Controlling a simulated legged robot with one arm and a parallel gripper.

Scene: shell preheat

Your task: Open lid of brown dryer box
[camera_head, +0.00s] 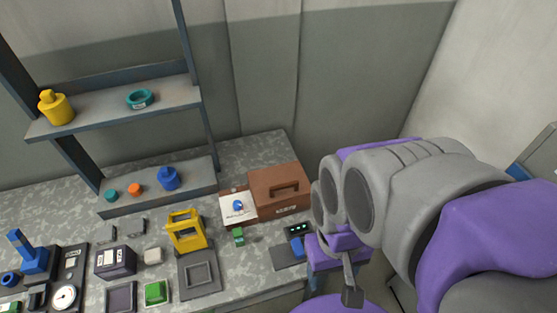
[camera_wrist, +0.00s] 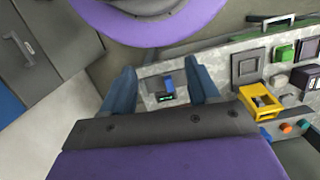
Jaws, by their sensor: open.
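The brown dryer box (camera_head: 265,206) stands at the back right of the workbench in the head view. Its lid looks shut, with a dark handle (camera_head: 285,187) on it and a small label on the front. My gripper (camera_head: 350,292) is to the right of and nearer than the box, partly hidden by my arm. In the wrist view my gripper (camera_wrist: 163,74) is open, its two blue-grey fingers apart with nothing between them. I cannot see the brown box in the wrist view.
A white panel with a blue knob (camera_head: 238,206) adjoins the box's left side. A yellow frame (camera_head: 186,231), a green block (camera_head: 238,237) and a dark pad with a blue piece (camera_head: 290,256) stand nearby. A shelf (camera_head: 120,107) rises at the back left. Walls close in behind.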

